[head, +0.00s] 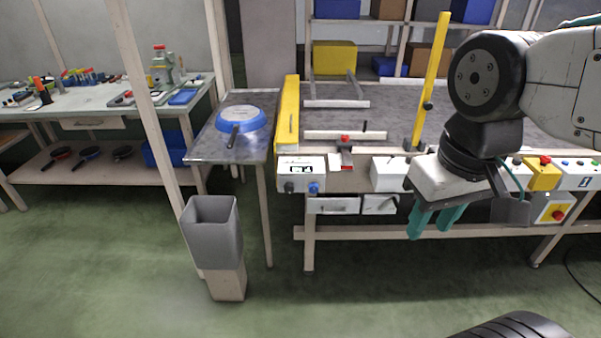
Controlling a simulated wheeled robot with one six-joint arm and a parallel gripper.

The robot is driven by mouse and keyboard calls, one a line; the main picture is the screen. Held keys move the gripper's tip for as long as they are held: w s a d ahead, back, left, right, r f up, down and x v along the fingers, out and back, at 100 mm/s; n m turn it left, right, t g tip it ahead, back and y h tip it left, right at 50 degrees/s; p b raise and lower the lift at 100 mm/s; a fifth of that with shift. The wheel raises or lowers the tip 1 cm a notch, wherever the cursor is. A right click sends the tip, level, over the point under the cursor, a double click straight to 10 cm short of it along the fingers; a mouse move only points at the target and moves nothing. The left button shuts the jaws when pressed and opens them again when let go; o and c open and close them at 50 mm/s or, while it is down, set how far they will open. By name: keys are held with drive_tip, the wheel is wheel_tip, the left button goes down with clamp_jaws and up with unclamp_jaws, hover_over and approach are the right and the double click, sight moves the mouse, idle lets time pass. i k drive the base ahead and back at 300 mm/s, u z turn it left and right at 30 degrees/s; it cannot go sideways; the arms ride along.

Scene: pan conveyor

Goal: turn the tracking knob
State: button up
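A white control box (300,168) with a small display is on the front left of the conveyor frame. A black knob (289,187) and a blue knob (314,188) are low on its front. Their labels are too small to read, so I cannot tell which one is the tracking knob. My gripper (433,226) has two teal fingers pointing down, spread apart with nothing visible between them. It is in front of the conveyor, well to the right of both knobs and lower in the picture. My arm hides part of the conveyor front behind it.
A blue pan (240,119) lies on a side table (202,150) at the left. A grey bin (212,230) stands on the floor before it. A yellow post (432,80) rises from the conveyor. More control boxes and a red button (557,215) are at the right.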

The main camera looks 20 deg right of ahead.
sight(314, 188)
drive_tip(key=z, duration=0.05)
drive_tip(key=k, duration=1.1)
drive_tip(key=u, duration=0.95)
drive_tip(key=i, duration=1.45)
drive_tip(key=z, duration=0.85)
